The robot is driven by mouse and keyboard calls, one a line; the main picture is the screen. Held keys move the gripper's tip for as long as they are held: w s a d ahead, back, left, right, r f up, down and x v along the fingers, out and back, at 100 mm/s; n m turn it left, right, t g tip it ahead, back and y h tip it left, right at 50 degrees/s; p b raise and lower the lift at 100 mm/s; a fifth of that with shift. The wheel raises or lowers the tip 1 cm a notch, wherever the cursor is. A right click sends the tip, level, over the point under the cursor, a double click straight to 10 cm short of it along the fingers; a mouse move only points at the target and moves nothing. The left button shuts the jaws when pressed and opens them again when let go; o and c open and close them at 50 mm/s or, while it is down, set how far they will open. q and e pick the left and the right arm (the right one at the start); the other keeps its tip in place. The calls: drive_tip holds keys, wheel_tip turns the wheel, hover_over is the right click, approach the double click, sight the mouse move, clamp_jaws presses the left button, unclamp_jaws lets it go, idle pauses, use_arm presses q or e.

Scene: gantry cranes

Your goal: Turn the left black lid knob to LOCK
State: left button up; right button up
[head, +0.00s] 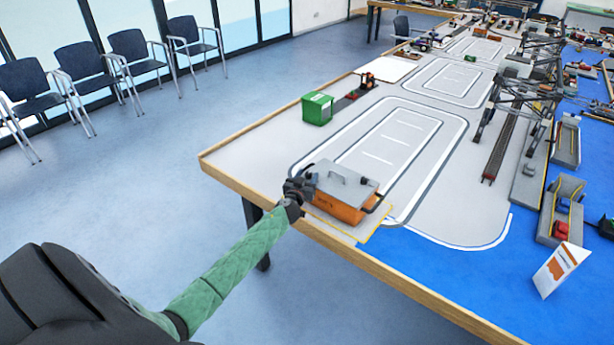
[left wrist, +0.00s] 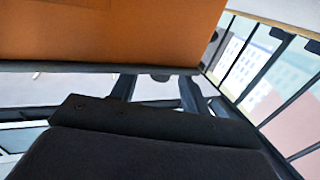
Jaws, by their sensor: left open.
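An orange box with a grey lid (head: 345,180) stands near the table's front left edge in the head view. Its orange side (left wrist: 110,32) fills the top of the left wrist view. My left gripper (head: 308,180) is at the left end of the box, close against it. In the left wrist view the two fingers of my left gripper (left wrist: 160,90) stand apart, just below the box's lower edge. A small dark round part (left wrist: 160,77) shows between the fingers; I cannot tell whether it is the left black lid knob. My right gripper is not in view.
The box stands on a yellow-edged patch of the table (head: 225,165). A green box (head: 317,108) stands farther back. A white card (head: 561,269) stands on the blue area at the right. Model cranes (head: 525,90) line the right side. The floor at left is clear up to the chairs.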

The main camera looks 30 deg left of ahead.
use_arm(q)
drive_tip(key=c, duration=1)
